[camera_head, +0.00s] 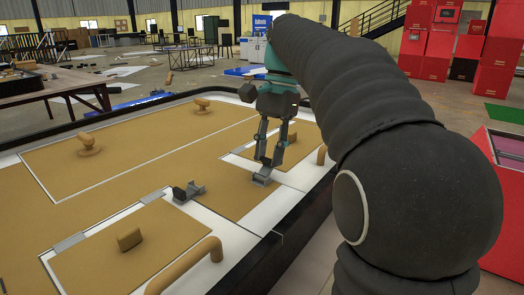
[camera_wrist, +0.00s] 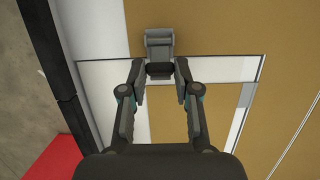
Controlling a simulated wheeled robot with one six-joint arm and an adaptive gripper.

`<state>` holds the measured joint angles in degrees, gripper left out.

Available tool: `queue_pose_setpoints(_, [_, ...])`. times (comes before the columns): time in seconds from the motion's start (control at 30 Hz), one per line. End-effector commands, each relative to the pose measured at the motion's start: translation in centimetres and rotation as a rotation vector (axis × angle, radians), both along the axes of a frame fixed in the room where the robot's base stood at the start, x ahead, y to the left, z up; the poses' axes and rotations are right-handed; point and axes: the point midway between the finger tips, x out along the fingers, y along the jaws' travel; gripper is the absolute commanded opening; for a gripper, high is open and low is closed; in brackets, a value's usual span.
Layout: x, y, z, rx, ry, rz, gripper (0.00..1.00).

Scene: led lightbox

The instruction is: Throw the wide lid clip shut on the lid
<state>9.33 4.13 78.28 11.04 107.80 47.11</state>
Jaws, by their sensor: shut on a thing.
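A grey metal clip (camera_head: 262,179) sits on the tan box top at the near edge of a small tan lid (camera_head: 238,152). My gripper (camera_head: 268,160) reaches down from above, its fingers closed on the clip. The lid (camera_wrist: 200,110) lies below the fingers, edged by a pale strip. The fingers partly hide the clip, and I cannot tell its lever's exact tilt.
Another grey clip with a dark tip (camera_head: 187,192) stands by a second lid (camera_head: 155,250). A dark rim (camera_head: 285,240) borders the box. Red cabinets (camera_head: 440,45) stand behind.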

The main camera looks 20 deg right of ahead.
Motion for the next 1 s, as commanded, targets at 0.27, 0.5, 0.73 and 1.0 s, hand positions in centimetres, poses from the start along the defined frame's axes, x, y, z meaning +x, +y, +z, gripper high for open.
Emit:
queue_pose_setpoints(0.27, [0.31, -0.66, -0.74, 0.103, 0.087, -0.001, 0.00])
queue_pose_setpoints(0.5, [0.39, -0.79, -0.87, 0.135, 0.110, 0.000, 0.00])
queue_pose_setpoints(0.73, [0.38, -0.79, -0.91, 0.138, 0.113, 0.000, 0.00])
queue_pose_setpoints(1.0, [0.39, -0.77, -0.90, 0.138, 0.112, 0.000, 0.56])
